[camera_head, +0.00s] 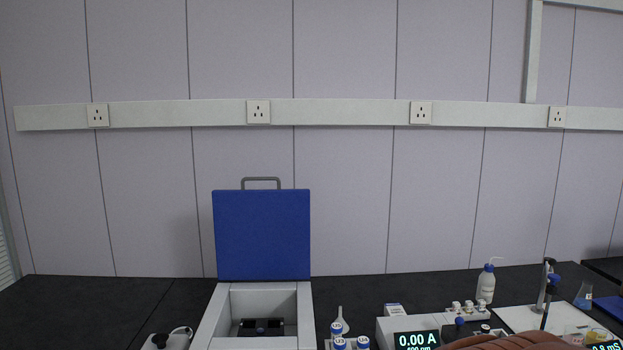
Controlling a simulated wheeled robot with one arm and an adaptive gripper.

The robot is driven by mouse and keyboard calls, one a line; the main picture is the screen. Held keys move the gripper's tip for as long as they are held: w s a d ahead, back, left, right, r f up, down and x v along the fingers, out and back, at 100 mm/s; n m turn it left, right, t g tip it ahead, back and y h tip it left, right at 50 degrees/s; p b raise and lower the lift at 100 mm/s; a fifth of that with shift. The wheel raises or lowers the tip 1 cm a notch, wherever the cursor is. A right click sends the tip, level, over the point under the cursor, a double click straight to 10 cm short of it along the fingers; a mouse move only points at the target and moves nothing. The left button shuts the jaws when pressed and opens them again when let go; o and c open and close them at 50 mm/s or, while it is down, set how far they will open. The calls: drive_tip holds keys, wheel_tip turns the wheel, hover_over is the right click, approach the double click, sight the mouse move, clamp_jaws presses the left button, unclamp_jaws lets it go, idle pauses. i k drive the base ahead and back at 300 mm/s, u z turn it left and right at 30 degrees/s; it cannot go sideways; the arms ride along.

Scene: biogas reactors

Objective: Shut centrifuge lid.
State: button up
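The centrifuge lid (262,235) is a blue square panel with a grey handle (261,180) along its top edge. It stands upright, open, at the back of the white centrifuge (212,325). Inside the open chamber, a dark rotor (261,327) shows at the bottom of the picture. The front of the centrifuge is cut off by the lower edge. My gripper is not seen in this view.
Blue-capped bottles (338,331) and a white funnel (339,316) stand right of the centrifuge. Further right are a meter reading 0.00 A (416,340), a wash bottle (486,285) and a flask (583,295). A brown rounded shape (515,342) covers the lower right. The black bench (90,305) is clear at left.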

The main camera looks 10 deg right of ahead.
sight(260, 235)
drive_tip(key=z, duration=0.35)
drive_tip(key=i, duration=0.85)
drive_tip(key=u, duration=0.9)
